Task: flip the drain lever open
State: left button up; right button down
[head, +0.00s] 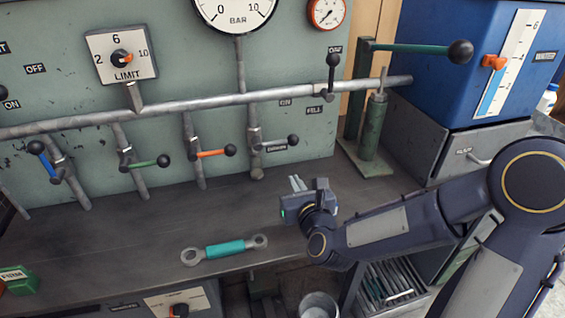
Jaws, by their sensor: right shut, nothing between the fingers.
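Several small levers sit on the pipes of the green panel: a blue-handled lever (46,164), a green-handled lever (143,163), an orange-handled lever (211,153) and a grey-handled lever (274,142) with black knobs. A black lever (332,76) stands upright at the right end of the horizontal pipe. Small plates sit near the grey-handled and black levers; I cannot clearly read which one says drain. My right gripper (297,184) is shut and empty, fingers pointing up, above the bench and below the grey-handled lever, apart from it. My left gripper is out of view.
A teal-handled wrench (225,249) lies on the bench (130,250). A green hand pump (374,125) with a long handle stands at the right beside a blue tank (460,60). A bucket (319,307) stands below the bench edge. The bench between wrench and panel is clear.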

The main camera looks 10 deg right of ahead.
dwell(0.3)
jog(key=w, duration=0.3)
jog(key=w+f, duration=0.1)
jog(key=w, duration=0.5)
jog(key=shift+w+a+f+b, duration=0.2)
jog(key=shift+w+b, duration=0.1)
jog(key=shift+b, duration=0.1)
jog(key=r, duration=0.4)
jog(key=shift+s+p, duration=0.25)
jog(key=shift+p, duration=0.1)
